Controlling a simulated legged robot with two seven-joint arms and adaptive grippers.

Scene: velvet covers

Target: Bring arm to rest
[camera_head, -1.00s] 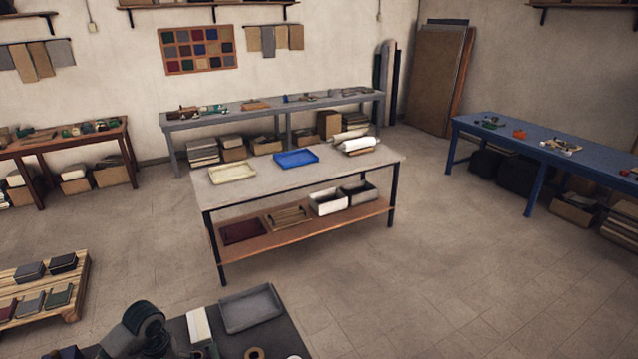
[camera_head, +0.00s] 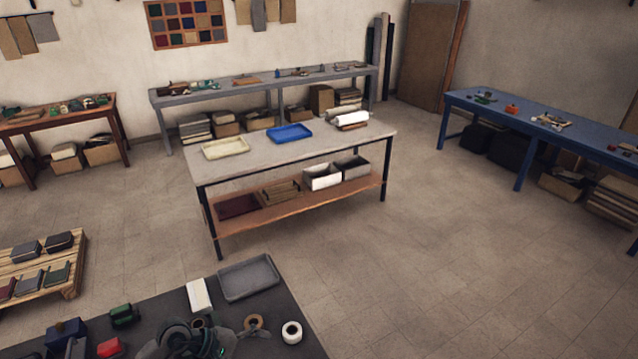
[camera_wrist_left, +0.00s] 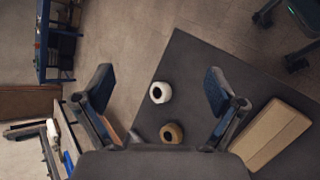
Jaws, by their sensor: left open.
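My left arm shows at the bottom edge of the head view, above a dark bench top (camera_head: 275,318). Past the fingers a white roll (camera_wrist_left: 160,92) and a brown roll (camera_wrist_left: 172,132) lie on the dark top, apart from the fingers. My right gripper does not show in the head view.
The bench also bears a grey tray (camera_head: 250,277), a white block (camera_head: 199,295), a red block (camera_head: 110,347) and a green item (camera_head: 124,315). A tan block (camera_wrist_left: 272,135) lies right of the fingers. A table with trays (camera_head: 340,141) stands beyond open floor.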

